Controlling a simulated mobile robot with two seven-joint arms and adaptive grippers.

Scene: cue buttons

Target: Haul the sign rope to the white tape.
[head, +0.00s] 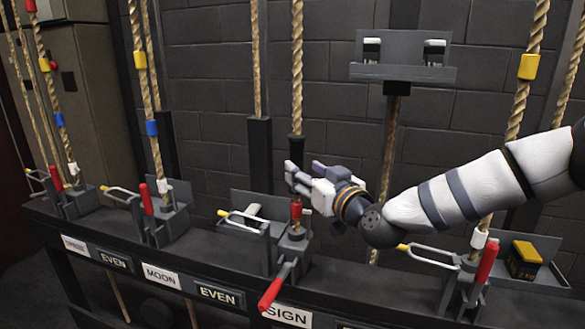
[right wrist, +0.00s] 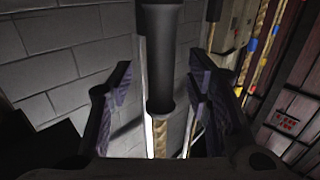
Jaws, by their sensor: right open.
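The sign rope (head: 297,60) hangs at the middle of the head view, above the SIGN label (head: 287,315). A dark sleeve (head: 296,148) is on it, with red tape (head: 296,210) lower down, just above the rope lock. The lock's red handle (head: 270,294) slants down and forward. I see no white tape on this rope. My right gripper (head: 298,178) is open at the rope, just below the sleeve's top. In the right wrist view, the dark sleeve (right wrist: 160,50) stands between the spread fingers (right wrist: 161,80), with rope (right wrist: 159,135) below. My left gripper is out of view.
Neighbouring ropes have yellow (head: 140,60), blue and white (head: 165,187) tapes; their locks' red handles (head: 146,199) stand up. A shelf (head: 403,72) with two weights is on the wall.

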